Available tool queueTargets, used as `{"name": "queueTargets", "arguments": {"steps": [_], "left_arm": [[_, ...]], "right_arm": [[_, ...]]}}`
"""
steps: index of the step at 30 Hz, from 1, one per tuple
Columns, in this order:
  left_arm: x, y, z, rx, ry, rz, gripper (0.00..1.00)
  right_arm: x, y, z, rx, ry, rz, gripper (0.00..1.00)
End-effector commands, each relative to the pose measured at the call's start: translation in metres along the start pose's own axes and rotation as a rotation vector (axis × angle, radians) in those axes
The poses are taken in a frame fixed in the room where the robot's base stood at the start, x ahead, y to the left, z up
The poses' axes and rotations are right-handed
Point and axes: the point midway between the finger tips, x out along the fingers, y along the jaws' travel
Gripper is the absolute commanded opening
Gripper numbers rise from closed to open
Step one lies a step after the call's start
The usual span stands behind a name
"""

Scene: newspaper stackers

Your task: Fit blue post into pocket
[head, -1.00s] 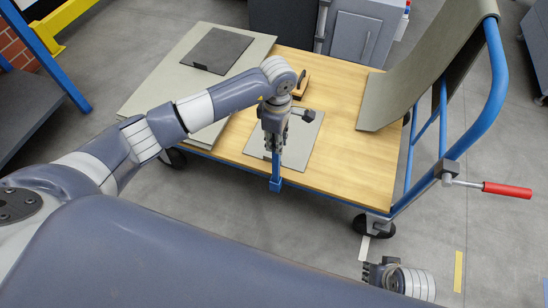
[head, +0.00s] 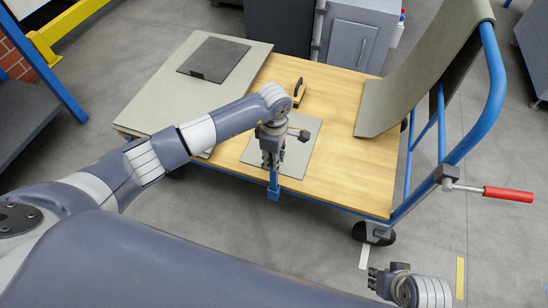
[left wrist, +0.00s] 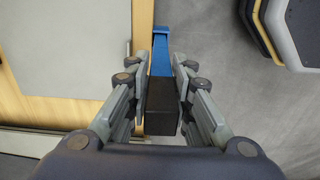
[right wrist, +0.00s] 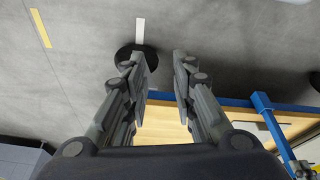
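The blue post (left wrist: 162,62) stands between the fingers of my left gripper (left wrist: 163,90), with its black top part (left wrist: 162,108) gripped from both sides. In the head view, my left gripper (head: 272,155) is over the front edge of the cart, and the post (head: 274,178) points down below it. The blue pocket (head: 273,193) is on that edge, and the post's lower end meets it. I cannot tell how deep the post sits. The pocket also shows in the right wrist view (right wrist: 262,101). My right gripper (right wrist: 160,72) is open and empty, low in front of the cart (head: 381,283).
The wooden cart deck (head: 345,165) carries grey sheets (head: 190,105), a dark plate (head: 215,58) and a small orange-and-black tool (head: 299,92). A bent grey sheet (head: 425,80) leans on the blue handle (head: 495,85). A red lever (head: 508,194) sticks out right. Floor in front is clear.

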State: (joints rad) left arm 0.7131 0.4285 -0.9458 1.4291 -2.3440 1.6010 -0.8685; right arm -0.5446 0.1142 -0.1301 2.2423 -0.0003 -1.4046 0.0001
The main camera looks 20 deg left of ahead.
Motion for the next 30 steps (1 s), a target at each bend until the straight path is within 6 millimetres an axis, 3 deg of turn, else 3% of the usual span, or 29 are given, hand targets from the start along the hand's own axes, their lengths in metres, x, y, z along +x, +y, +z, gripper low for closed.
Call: {"name": "queueTargets", "arguments": {"steps": [15, 24, 30], "left_arm": [[-0.004, 0.000, 0.000, 0.000, 0.000, 0.000, 0.38], [-0.069, 0.002, -0.001, 0.001, 0.002, 0.006, 0.38], [-0.105, 0.001, -0.001, 0.001, 0.002, 0.004, 0.38]], "right_arm": [[0.001, 0.000, 0.000, 0.000, 0.000, 0.000, 0.25], [0.044, -0.002, 0.011, -0.005, -0.028, -0.004, 0.25], [0.061, -0.003, 0.018, -0.006, -0.036, -0.006, 0.25]]}}
